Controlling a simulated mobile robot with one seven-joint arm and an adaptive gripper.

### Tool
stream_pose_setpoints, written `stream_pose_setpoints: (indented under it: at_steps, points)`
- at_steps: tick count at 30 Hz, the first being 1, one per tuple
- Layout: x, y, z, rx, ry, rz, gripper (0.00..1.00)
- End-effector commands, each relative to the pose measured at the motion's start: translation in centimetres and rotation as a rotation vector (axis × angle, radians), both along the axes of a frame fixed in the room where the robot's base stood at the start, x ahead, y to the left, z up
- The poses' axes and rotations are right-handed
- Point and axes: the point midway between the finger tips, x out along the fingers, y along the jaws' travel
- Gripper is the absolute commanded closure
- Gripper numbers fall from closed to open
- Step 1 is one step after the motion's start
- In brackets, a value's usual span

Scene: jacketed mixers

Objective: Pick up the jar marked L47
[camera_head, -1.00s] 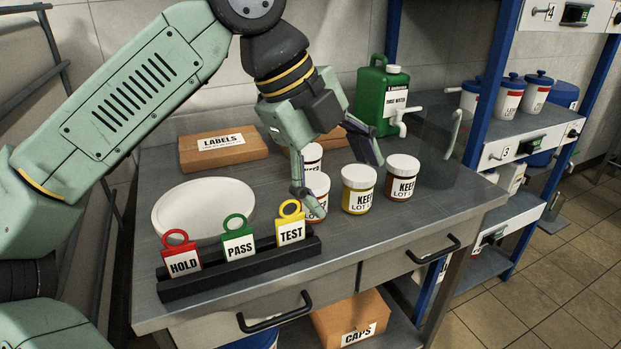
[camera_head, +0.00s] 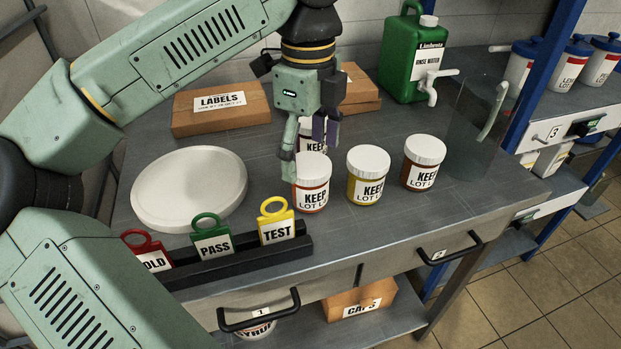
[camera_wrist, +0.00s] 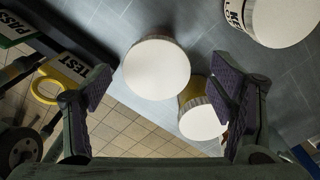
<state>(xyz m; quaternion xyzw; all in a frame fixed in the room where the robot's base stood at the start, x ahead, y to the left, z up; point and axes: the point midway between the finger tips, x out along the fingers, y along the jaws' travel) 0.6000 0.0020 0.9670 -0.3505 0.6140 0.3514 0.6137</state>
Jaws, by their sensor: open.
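Several white-lidded jars stand on the steel bench with KEEP LOT labels; the lot numbers are too small or cut off to read. They are an orange-red jar (camera_head: 312,196), a yellow jar (camera_head: 367,187), a brown jar (camera_head: 422,176) and a jar behind (camera_head: 311,144), partly hidden by my fingers. My gripper (camera_head: 308,157) is open and points down, above and just behind the orange-red jar. In the wrist view my gripper (camera_wrist: 165,98) has a white lid (camera_wrist: 156,68) between its spread fingers. The yellow jar (camera_wrist: 187,92) is partly behind the right finger.
A white round plate (camera_head: 190,190) and a black rack (camera_head: 240,263) with HOLD, PASS and TEST tags are left of the jars. Bare bench lies before the jars.

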Motion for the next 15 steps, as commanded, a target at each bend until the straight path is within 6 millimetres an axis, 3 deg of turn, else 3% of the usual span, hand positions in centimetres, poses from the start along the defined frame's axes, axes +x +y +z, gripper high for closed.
stream_pose_setpoints:
  at_steps: [15]
  points:
    - [-0.6,-0.1,-5.5,-0.002,0.0,-0.001,0.23]
